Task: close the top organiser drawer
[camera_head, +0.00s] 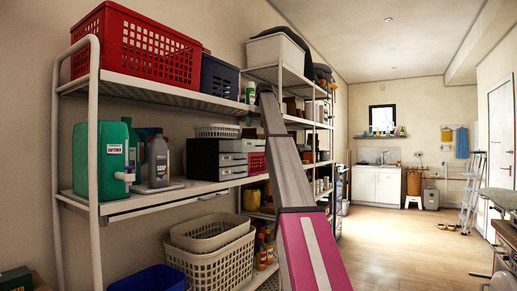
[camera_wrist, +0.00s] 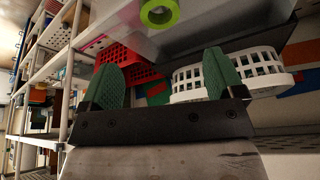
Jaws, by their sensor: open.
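The organiser (camera_head: 203,161) is a dark box on the middle shelf in the head view, with grey drawer fronts (camera_head: 233,159) stacked on its right-facing side. How far the top drawer stands out is too small to tell. A white basket (camera_head: 217,130) shows at its top. My gripper is hidden in the head view, where my pink and grey arm reaches up towards the shelves, right of the organiser. In the wrist view my gripper (camera_wrist: 160,72) has its two green fingers apart, with nothing between them. A white slotted basket (camera_wrist: 255,65) is behind the right finger. I cannot clearly make out the drawer there.
A small red basket (camera_head: 257,163) sits right of the organiser and also shows between my fingers (camera_wrist: 140,68). A teal jug (camera_head: 110,160) and bottles stand left. Shelves with bins lie above and below.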

